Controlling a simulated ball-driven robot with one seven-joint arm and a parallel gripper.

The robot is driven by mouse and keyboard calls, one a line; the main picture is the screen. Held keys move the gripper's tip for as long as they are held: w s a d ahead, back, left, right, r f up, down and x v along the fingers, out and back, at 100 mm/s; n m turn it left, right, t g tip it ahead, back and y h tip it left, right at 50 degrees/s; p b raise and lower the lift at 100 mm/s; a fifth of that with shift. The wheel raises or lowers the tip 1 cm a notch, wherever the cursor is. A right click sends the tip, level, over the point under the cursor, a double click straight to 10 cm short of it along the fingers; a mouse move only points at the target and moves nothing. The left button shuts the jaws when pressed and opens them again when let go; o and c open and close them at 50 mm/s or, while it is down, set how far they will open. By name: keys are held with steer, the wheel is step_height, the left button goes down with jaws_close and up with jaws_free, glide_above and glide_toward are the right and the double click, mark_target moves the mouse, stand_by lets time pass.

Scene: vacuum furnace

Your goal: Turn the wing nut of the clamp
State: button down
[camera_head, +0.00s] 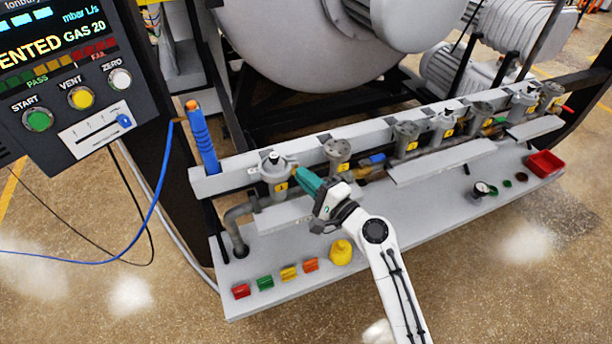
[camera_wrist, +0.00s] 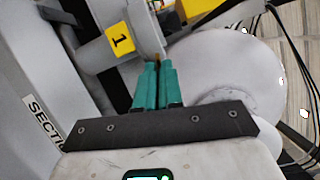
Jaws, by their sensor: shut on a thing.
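The grey clamp (camera_head: 277,172) with the yellow tag 1 (camera_head: 282,187) sits at the left end of the pipe row. In the wrist view, the clamp's grey ring (camera_wrist: 146,28) stands just beyond my fingertips, beside its yellow tag (camera_wrist: 121,41). My gripper (camera_head: 298,172) reaches the clamp's right side with its teal fingers. In the wrist view my gripper (camera_wrist: 158,66) is nearly closed, with its tips on a small brownish wing nut (camera_wrist: 155,58) at the ring's edge. The fingers hide most of the nut.
More tagged fittings (camera_head: 405,138) line the rail to the right. The grey shelf (camera_head: 400,205) holds several coloured blocks (camera_head: 265,283), a yellow bottle (camera_head: 341,252), a gauge (camera_head: 481,189) and a red tray (camera_head: 545,164). A blue wand (camera_head: 201,140) and control panel (camera_head: 70,85) stand left.

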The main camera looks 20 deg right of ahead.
steer(key=shift+n+g+p, duration=0.4)
steer(key=shift+n, duration=0.7)
steer(key=c, duration=1.3)
jaws_free()
steer(key=shift+o, duration=0.2)
steer(key=shift+r, duration=0.1)
steer(key=shift+s, duration=0.1)
steer(key=b+v, duration=0.2)
steer(key=v, duration=0.8)
steer(key=shift+s, duration=0.3)
